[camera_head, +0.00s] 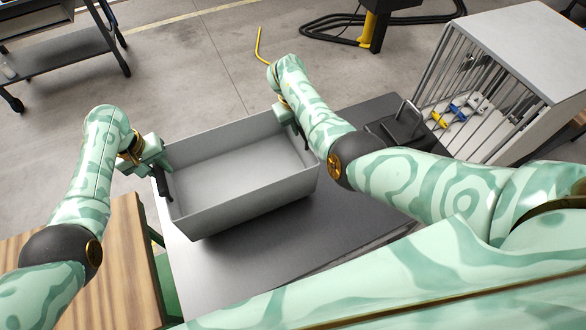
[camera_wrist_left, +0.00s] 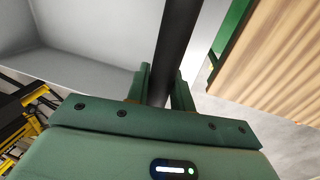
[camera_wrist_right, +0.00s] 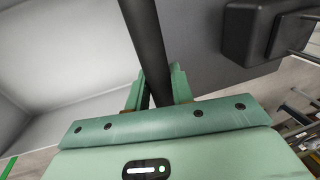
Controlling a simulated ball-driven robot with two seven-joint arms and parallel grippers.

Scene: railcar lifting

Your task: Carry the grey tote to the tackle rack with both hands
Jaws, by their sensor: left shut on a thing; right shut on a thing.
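The grey tote (camera_head: 250,205) is an open, empty-looking box in the middle of the head view, over a dark grey tabletop. Whether it touches the top is hard to tell. My left gripper (camera_head: 155,165) is shut on the black handle at the tote's left end; the handle runs between its fingers in the left wrist view (camera_wrist_left: 158,85). My right gripper (camera_head: 292,112) is at the tote's right end, shut on the other black handle, which shows in the right wrist view (camera_wrist_right: 155,85). My right arm partly covers that end. I cannot tell which thing is the tackle rack.
The dark grey tabletop (camera_head: 245,265) extends below and right of the tote. A black object (camera_head: 400,125) lies on its right part. A barred grey cabinet (camera_head: 520,50) with blue and yellow items stands at right. A wooden top (camera_head: 115,265) is lower left; a dark cart (camera_head: 70,45) is upper left.

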